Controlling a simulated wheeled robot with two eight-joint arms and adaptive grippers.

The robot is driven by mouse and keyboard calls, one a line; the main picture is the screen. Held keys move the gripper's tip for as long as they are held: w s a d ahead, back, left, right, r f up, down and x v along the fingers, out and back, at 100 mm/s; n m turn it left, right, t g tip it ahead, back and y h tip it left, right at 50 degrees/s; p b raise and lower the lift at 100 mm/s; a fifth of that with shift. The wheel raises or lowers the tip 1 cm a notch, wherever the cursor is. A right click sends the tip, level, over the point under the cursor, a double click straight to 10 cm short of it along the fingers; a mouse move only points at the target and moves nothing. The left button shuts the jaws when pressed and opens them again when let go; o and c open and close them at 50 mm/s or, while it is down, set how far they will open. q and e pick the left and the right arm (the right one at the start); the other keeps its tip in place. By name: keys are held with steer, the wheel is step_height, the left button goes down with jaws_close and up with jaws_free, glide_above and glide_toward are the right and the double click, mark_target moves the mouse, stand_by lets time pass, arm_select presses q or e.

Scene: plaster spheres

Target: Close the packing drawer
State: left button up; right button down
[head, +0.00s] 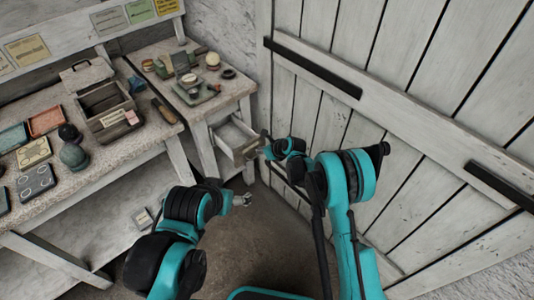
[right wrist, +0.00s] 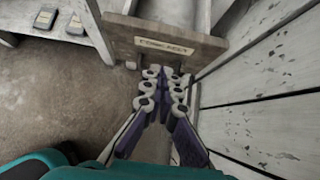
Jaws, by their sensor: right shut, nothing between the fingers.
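The packing drawer (head: 238,143) sticks out open from the small side table (head: 203,128), and its pale inside shows. In the right wrist view its brown wooden front (right wrist: 125,35) carries a pale label (right wrist: 166,45) too blurred to read surely. My right gripper (head: 262,147) is at the drawer front, fingers together and empty. In the right wrist view its fingertips (right wrist: 165,76) are close to the lower edge of the front; I cannot tell if they touch. My left gripper (head: 243,199) hangs below and in front of the drawer; its fingers are too small to judge.
A plank wall (head: 410,130) stands close at the right of the drawer and my right arm. The workbench (head: 110,160) at left holds a wooden box (head: 108,118), dark spheres (head: 73,155) and several trays. Open floor (head: 265,235) lies below.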

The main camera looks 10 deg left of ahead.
mark_target(250, 145)
arm_select(q)
steer(key=shift+f+b, duration=0.65)
steer(key=shift+f, duration=0.2)
arm_select(e)
steer(key=shift+w+a+f, duration=0.1)
steer(key=shift+w+a, duration=0.6)
steer(key=shift+a, duration=0.15)
steer(key=shift+w+a+f, duration=0.1)
steer(key=shift+w+a, duration=0.55)
steer(key=shift+a, duration=0.2)
arm_select(q)
steer(key=shift+a, duration=0.15)
arm_select(e)
steer(key=shift+w+r, duration=0.1)
